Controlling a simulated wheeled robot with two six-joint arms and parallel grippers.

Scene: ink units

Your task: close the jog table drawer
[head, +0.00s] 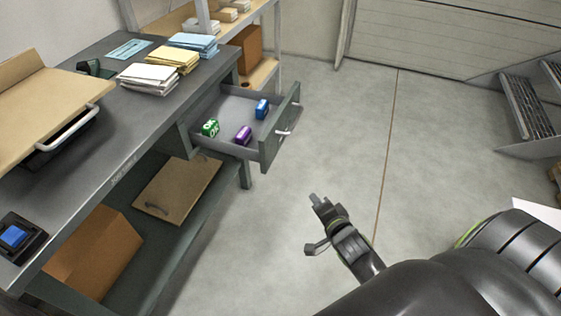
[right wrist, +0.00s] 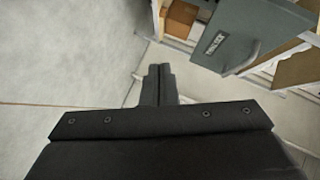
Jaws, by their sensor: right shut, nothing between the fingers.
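The jog table (head: 120,120) is a dark grey bench on the left in the head view. Its drawer (head: 279,140) stands pulled out at the far end, with a silver handle (head: 289,129) on its front. In the right wrist view the shut fingers (right wrist: 159,72) point toward a grey panel (right wrist: 228,38) with a label and handle. My left gripper is out of view.
Paper stacks (head: 172,60) lie on the bench top. A tan tray (head: 40,100) and a blue button (head: 13,236) are at its near left. Stairs (head: 527,105) stand at right; the floor between is clear.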

